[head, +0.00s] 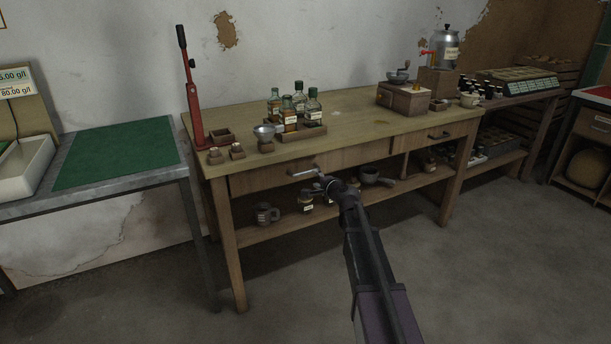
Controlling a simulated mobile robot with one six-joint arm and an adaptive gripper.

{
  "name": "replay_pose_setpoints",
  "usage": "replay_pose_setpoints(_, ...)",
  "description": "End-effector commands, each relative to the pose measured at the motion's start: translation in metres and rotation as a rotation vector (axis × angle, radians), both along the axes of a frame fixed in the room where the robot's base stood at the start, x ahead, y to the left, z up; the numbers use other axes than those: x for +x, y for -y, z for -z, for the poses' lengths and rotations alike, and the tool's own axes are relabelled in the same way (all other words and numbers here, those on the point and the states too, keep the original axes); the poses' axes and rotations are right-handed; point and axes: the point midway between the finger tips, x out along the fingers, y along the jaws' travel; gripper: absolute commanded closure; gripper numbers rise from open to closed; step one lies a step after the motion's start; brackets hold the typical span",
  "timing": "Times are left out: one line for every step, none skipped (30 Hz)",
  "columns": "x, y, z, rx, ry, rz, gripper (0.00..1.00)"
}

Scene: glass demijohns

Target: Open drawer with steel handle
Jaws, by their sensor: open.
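The wooden workbench (350,118) has two drawers in its front. The left drawer (262,180) carries a bright steel handle (301,173) and looks shut. The right drawer (461,131) has a dark handle (438,136) and also looks shut. My gripper (325,182) is open, just at the right end of the steel handle and slightly below it. At this size I cannot tell whether the fingers touch or surround the handle. My arm hides part of the bench's lower shelf.
Several bottles (300,105), a red lever tool (190,90) and a coffee grinder (403,95) stand on the bench top. Jars and a portafilter (375,177) sit on the lower shelf (285,224). A green-matted table (118,155) stands left. The floor (490,260) in front is clear.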

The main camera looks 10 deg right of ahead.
Motion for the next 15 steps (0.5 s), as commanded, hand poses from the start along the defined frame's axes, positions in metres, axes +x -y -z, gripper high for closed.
replay_pose_setpoints(0.011,-0.003,0.003,-0.001,0.0,-0.001,0.46)
replay_pose_setpoints(0.016,-0.004,0.004,-0.001,0.0,0.0,0.46)
replay_pose_setpoints(0.021,-0.006,0.006,0.0,0.0,0.0,0.46)
replay_pose_setpoints(0.026,-0.007,0.007,0.0,0.001,0.0,0.46)
replay_pose_setpoints(0.03,-0.008,0.008,0.0,0.001,0.001,0.46)
replay_pose_setpoints(0.036,-0.01,0.009,0.001,0.001,0.0,0.46)
replay_pose_setpoints(0.04,-0.012,0.01,0.001,0.001,0.0,0.46)
replay_pose_setpoints(0.044,-0.013,0.011,0.001,0.001,0.0,0.46)
replay_pose_setpoints(0.05,-0.015,0.012,0.0,0.0,0.0,0.46)
replay_pose_setpoints(0.054,-0.016,0.013,0.0,0.0,0.0,0.46)
replay_pose_setpoints(0.057,-0.018,0.014,-0.001,0.0,-0.001,0.46)
replay_pose_setpoints(0.062,-0.019,0.015,-0.001,0.0,-0.001,0.46)
replay_pose_setpoints(0.065,-0.02,0.015,-0.001,0.0,0.0,0.46)
replay_pose_setpoints(0.068,-0.021,0.016,-0.001,0.0,0.0,0.46)
replay_pose_setpoints(0.072,-0.022,0.016,-0.001,0.0,0.0,0.46)
